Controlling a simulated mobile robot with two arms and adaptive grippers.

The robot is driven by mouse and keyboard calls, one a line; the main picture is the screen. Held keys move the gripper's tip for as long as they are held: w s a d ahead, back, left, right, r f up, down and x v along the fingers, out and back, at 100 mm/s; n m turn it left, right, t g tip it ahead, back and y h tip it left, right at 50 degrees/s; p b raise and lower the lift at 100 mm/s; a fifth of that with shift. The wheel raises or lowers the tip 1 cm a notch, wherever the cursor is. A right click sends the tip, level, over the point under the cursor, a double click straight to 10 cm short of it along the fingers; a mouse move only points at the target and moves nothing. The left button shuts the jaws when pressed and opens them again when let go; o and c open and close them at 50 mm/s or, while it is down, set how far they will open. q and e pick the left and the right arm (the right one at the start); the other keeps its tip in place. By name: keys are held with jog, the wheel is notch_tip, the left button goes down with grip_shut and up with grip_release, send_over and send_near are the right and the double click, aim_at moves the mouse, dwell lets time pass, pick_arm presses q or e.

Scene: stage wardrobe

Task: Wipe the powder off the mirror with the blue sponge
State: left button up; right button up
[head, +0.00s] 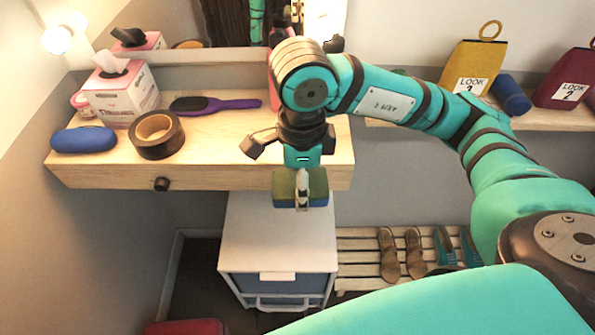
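The mirror (215,28) stands upright behind the dressing shelf at the top of the head view, and my arm covers part of it. I cannot make out powder on the visible glass. My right gripper (302,188) hangs in front of the shelf's front edge, below mirror height. It appears shut on a block-shaped sponge (319,188), blue low down and olive-green above. One finger lies across the sponge's near face; the far finger is hidden. The sponge is apart from the mirror. My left gripper is not in view.
The wooden shelf (215,172) holds a tissue box (118,95), tape roll (157,135), blue case (84,140) and purple hairbrush (214,104). Below stands a white drawer unit (277,235); sandals (389,255) lie on a slatted rack. Yellow (474,68) and maroon bags stand right.

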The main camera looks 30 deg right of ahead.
aim_at(310, 185)
dwell(0.3)
jog(key=n, duration=0.3)
jog(key=f+n, duration=0.1)
jog(key=n, duration=0.1)
jog(key=shift+w+d, duration=0.15)
jog(key=shift+d, duration=0.2)
jog(key=n, duration=0.2)
jog(key=f+n, duration=0.1)
jog(key=n, duration=0.1)
jog(key=d+n, duration=0.1)
jog(key=n, duration=0.2)
jog(key=shift+w+f, duration=0.15)
jog(key=shift+f, duration=0.05)
jog(key=n, duration=0.3)
jog(key=f+n, duration=0.1)
jog(key=n, duration=0.1)
jog(key=shift+w+d, duration=0.1)
jog(key=shift+d, duration=0.2)
jog(key=n, duration=0.3)
jog(key=f+n, duration=0.1)
jog(key=n, duration=0.1)
jog(key=shift+w+d+n, duration=0.1)
jog(key=shift+d+n, duration=0.2)
jog(key=shift+d, duration=0.1)
jog(key=shift+a, duration=0.1)
